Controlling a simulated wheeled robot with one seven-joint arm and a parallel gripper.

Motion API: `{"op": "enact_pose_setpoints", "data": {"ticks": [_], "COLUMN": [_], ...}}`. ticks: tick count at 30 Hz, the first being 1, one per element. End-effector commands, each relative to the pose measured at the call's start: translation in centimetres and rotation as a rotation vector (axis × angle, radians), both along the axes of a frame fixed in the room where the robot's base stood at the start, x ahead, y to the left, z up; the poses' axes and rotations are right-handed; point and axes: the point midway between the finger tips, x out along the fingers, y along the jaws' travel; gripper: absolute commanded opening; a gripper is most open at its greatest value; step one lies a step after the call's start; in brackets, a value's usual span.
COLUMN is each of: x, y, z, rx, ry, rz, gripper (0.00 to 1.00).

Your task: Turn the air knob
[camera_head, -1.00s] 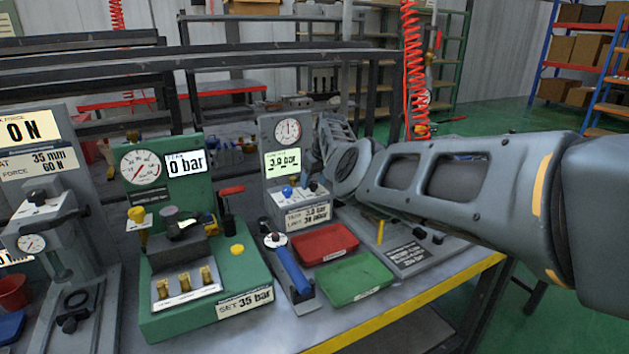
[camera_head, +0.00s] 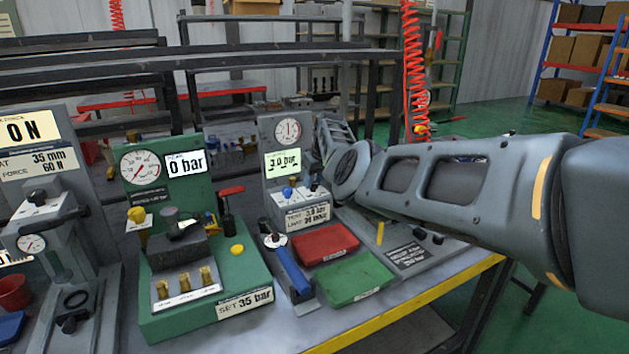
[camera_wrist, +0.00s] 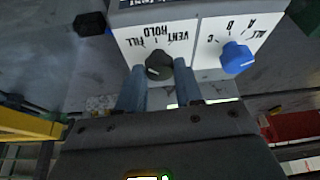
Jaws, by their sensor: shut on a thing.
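The black knob (camera_wrist: 159,65), which I take for the air knob, sits on a white panel marked VENT, HOLD and FILL in the wrist view. My gripper (camera_wrist: 160,82) has its two blue-grey fingers on either side of this knob and is shut on it. A blue knob (camera_wrist: 237,58) marked A, B, C and ALL is beside it. In the head view the grey test unit (camera_head: 272,157) carries a round gauge and a lit display (camera_head: 283,161) that seems to read about 3.0 bar. The fingertips are hard to make out there.
A green press unit (camera_head: 150,190) showing 0 bar stands to the left. A blue-handled tool (camera_head: 291,271), a red tray (camera_head: 325,244) and a green tray (camera_head: 357,280) lie in front of the test unit. The bench has a yellow front edge (camera_head: 400,305).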

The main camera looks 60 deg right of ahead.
Motion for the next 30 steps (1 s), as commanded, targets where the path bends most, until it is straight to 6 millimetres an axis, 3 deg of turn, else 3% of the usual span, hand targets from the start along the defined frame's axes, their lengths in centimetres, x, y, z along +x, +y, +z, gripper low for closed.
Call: {"op": "enact_pose_setpoints", "data": {"ticks": [30], "x": [0.43], "y": [0.37], "z": [-0.21], "rx": [-0.001], "ry": [0.0], "rz": [-0.688], "gripper": [0.05]}}
